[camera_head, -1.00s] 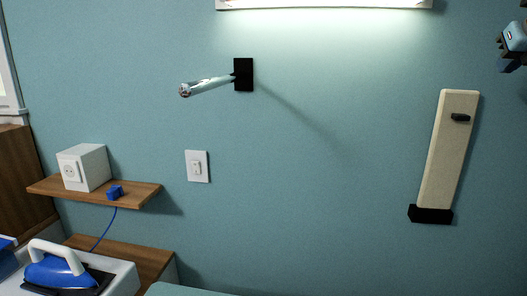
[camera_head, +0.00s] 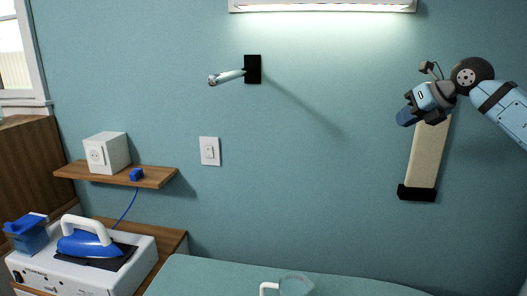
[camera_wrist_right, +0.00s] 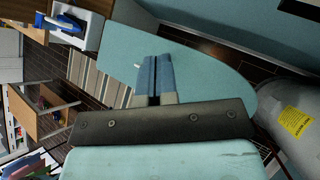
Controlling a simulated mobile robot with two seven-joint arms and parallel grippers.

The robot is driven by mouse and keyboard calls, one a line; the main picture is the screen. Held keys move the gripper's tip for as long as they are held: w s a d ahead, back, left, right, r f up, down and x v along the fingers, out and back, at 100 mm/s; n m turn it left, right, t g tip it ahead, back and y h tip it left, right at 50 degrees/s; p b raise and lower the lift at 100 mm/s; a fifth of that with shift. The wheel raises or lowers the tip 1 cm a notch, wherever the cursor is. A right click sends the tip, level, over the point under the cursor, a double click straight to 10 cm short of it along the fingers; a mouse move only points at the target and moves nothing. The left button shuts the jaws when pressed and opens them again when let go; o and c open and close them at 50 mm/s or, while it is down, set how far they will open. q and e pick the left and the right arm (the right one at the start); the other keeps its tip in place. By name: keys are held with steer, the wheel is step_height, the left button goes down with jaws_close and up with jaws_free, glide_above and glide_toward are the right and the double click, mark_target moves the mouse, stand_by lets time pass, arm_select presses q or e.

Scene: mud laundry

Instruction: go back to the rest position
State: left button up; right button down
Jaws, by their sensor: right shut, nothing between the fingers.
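My right gripper (camera_head: 406,116) is at the upper right of the head view, held up in front of the cream board on the wall. It also shows in the right wrist view (camera_wrist_right: 156,62), where its two blue fingers are together with nothing between them. Below the fingers in that view lies the pale teal ironing surface (camera_wrist_right: 200,72). My left gripper is in neither view.
A cream board (camera_head: 428,155) stands in a black wall holder. A metal rod (camera_head: 226,77) juts from the wall. A blue iron (camera_head: 88,243) rests on a white unit at lower left. A shelf (camera_head: 150,181) holds a white socket box. A cup (camera_head: 295,285) is at the bottom.

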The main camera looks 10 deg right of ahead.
steer(key=s+a+f+m+y+p, duration=0.1)
steer(key=s+a+f+m+y, duration=0.35)
steer(key=a+f, duration=0.8)
steer(key=s+a+f+m+y, duration=0.2)
steer(key=s+a+f+y, duration=0.3)
steer(key=a+f+y, duration=0.6)
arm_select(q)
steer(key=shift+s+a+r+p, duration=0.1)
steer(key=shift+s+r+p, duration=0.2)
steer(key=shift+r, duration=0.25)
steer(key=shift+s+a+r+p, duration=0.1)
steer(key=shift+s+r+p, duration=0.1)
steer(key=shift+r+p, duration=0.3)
arm_select(e)
steer(key=s+f+m+t+h, duration=0.1)
steer(key=s+f+m+h, duration=0.7)
steer(key=s+f+m, duration=0.6)
steer(key=s+f+m+t+h, duration=0.1)
steer(key=s+f+m+h, duration=0.8)
steer(key=f, duration=1)
steer(key=s+d+m, duration=0.1)
steer(key=s+m, duration=0.3)
steer(key=s, duration=0.2)
steer(key=shift+f+m+t, duration=0.3)
steer(key=shift+f+m, duration=0.05)
